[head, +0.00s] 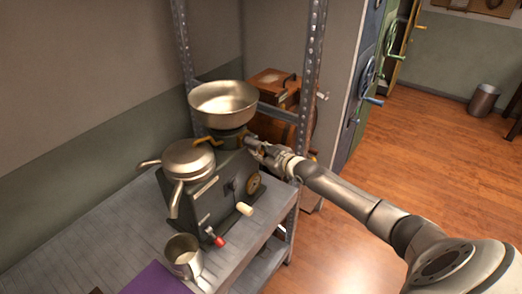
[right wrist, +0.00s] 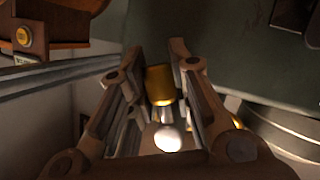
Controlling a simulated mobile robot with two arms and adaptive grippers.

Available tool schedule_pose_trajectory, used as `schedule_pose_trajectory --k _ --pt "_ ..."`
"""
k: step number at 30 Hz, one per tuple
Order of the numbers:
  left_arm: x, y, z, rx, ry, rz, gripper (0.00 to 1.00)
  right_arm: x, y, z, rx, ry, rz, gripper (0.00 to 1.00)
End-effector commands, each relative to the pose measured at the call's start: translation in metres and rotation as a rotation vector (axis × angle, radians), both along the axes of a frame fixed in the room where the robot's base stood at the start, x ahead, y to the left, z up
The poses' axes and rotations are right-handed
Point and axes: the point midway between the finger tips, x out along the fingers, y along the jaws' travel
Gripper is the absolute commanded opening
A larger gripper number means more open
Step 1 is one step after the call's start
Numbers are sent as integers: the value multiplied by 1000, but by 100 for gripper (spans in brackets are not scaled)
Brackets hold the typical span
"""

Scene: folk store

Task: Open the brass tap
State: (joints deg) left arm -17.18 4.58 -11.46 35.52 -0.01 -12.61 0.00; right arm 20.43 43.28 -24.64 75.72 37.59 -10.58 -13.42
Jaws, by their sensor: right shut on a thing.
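The separator (head: 222,196) stands on the grey table, with a wide metal bowl (head: 223,103) on top. A bent brass piece (head: 208,141) shows under the bowl at the left. My right gripper (head: 256,147) reaches in from the right, just below the bowl's right side. In the right wrist view its fingers (right wrist: 159,62) are shut on a brass cylindrical part (right wrist: 160,84), which looks like part of the brass tap. A bright rounded metal end (right wrist: 167,138) shows nearer the palm. Most of the tap is hidden by the gripper in the head view. My left gripper is out of view.
A lidded round metal vessel with spouts (head: 189,158) sits at the separator's left. A metal cup (head: 184,256) stands in front. Metal shelf posts (head: 311,85) rise close behind my right gripper.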

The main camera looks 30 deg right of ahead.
Motion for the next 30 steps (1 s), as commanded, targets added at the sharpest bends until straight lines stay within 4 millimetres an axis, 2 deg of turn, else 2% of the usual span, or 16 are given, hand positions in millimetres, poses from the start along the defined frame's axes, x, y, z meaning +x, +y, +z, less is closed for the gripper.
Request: schedule_pose_trajectory --k 17,18,22,23,30 --pt "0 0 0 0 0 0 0 -1 2 -1 34 14 0 0" --pt "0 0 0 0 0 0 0 -1 2 -1 34 14 0 23" --pt "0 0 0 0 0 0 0 -1 2 -1 32 14 0 39" --pt "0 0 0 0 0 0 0 -1 2 -1 32 14 0 42" --pt "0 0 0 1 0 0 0 -1 2 -1 31 13 1 42"
